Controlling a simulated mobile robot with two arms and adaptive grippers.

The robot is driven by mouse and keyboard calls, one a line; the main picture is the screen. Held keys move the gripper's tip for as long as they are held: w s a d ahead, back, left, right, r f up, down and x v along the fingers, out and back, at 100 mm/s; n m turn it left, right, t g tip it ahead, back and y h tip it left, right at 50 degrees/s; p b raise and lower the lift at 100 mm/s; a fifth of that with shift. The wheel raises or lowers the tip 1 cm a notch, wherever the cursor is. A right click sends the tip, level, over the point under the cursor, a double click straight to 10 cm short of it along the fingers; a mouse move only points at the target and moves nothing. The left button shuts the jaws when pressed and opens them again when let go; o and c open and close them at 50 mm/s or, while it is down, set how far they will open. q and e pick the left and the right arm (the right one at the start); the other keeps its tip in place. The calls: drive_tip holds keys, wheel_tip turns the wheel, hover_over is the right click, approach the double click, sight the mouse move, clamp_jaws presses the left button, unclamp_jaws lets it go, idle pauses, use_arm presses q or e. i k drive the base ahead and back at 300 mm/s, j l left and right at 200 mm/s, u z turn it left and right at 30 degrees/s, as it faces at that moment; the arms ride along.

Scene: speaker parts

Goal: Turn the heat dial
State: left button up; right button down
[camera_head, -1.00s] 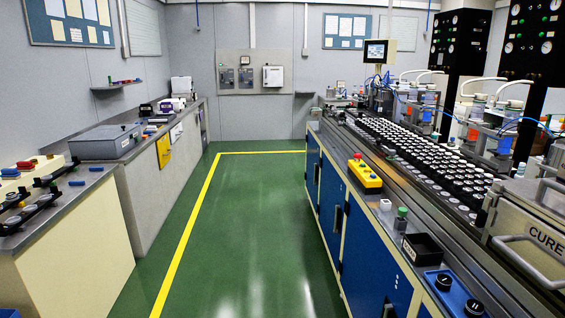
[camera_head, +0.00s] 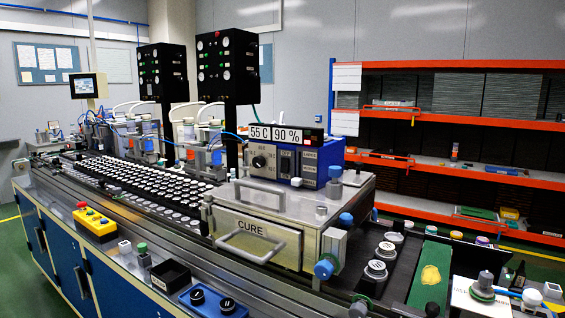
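A blue control box (camera_head: 291,160) stands on top of the metal CURE chamber (camera_head: 262,237) in the middle of the view. On the left of its front face is a black round dial (camera_head: 259,162) with small markings around it, too small to read. It looks like the heat dial, though I cannot read a label. A display (camera_head: 285,134) above it reads 55 C and 90 %. A separate blue box at the front edge carries two black knobs, a left knob (camera_head: 197,297) and a right knob (camera_head: 227,305). Neither of my grippers shows.
A long bench holds rows of black-and-white parts (camera_head: 130,180). A green mat (camera_head: 430,275) lies right of the chamber. Orange shelving (camera_head: 450,65) stands behind. Green floor shows at left.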

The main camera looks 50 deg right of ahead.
sight(259, 161)
drive_tip(key=z, duration=2.05)
drive_tip(key=j+z, duration=0.75)
drive_tip(key=j, duration=0.25)
drive_tip(key=j+z, duration=0.4)
drive_tip(key=k+j+z, duration=0.2)
drive_tip(key=j+z, duration=0.15)
drive_tip(key=j, duration=0.15)
